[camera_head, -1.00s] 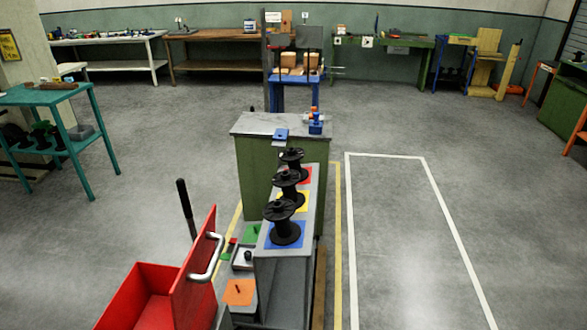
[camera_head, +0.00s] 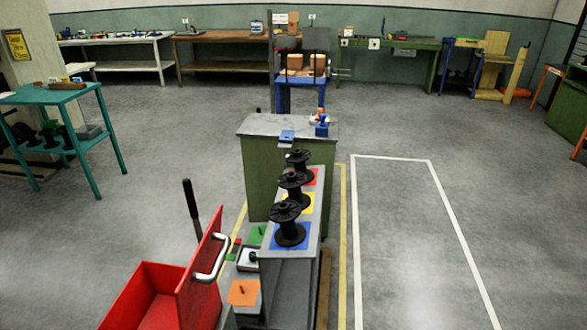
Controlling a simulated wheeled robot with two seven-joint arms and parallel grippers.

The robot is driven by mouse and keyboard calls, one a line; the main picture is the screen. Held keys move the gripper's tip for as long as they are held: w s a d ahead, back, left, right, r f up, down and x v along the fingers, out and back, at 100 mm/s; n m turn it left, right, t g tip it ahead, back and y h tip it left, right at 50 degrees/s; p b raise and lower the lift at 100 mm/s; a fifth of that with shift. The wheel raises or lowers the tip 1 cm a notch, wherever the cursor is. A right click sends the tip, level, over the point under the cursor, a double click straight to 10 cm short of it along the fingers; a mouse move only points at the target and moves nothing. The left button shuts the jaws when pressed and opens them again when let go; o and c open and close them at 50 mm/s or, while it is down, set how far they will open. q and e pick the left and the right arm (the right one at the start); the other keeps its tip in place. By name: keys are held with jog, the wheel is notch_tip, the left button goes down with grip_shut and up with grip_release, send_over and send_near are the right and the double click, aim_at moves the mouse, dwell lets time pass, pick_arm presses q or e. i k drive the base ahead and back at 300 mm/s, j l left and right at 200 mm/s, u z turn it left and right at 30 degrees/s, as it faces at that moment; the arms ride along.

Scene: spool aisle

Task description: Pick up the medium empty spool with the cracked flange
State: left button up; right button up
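Three black spools stand upright in a row on a narrow grey bench. The nearest spool (camera_head: 289,226) is on a blue square (camera_head: 276,243), the middle spool (camera_head: 293,187) on a yellow square (camera_head: 308,205), and the far spool (camera_head: 299,163) on a red square (camera_head: 312,178). They overlap partly in the view. I cannot tell which one has a cracked flange, and their sizes are hard to compare. Neither of my grippers shows in the head view.
A red open bin (camera_head: 150,295) with a handled panel stands at the front left. Low by the bench are orange (camera_head: 243,292) and green (camera_head: 256,235) squares. A green cabinet (camera_head: 262,170) stands behind. Open floor (camera_head: 395,225) lies right, marked with white lines.

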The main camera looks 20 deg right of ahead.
aim_at(298, 157)
jog(key=l+u, duration=0.2)
jog(key=u, duration=0.25)
jog(key=i+l+u, duration=0.1)
jog(key=u, duration=0.3)
jog(key=l+u, duration=0.2)
jog(key=l, duration=0.25)
jog(key=l+u, duration=0.2)
jog(key=l, duration=0.25)
jog(key=k+l+u, duration=0.2)
jog(key=l, duration=0.25)
jog(key=l+u, duration=0.2)
jog(key=l, duration=0.3)
jog(key=k+l, duration=0.1)
jog(key=l, duration=0.35)
jog(key=k+l, duration=0.1)
jog(key=l, duration=0.3)
jog(key=k+l, duration=0.15)
jog(key=l, duration=0.3)
jog(key=k+l+u, duration=0.1)
jog(key=l, duration=0.3)
jog(key=k+l, duration=0.1)
jog(key=l, duration=0.35)
jog(key=k+l, duration=0.15)
jog(key=l, duration=0.25)
jog(key=k+l, duration=0.15)
jog(key=l, duration=0.25)
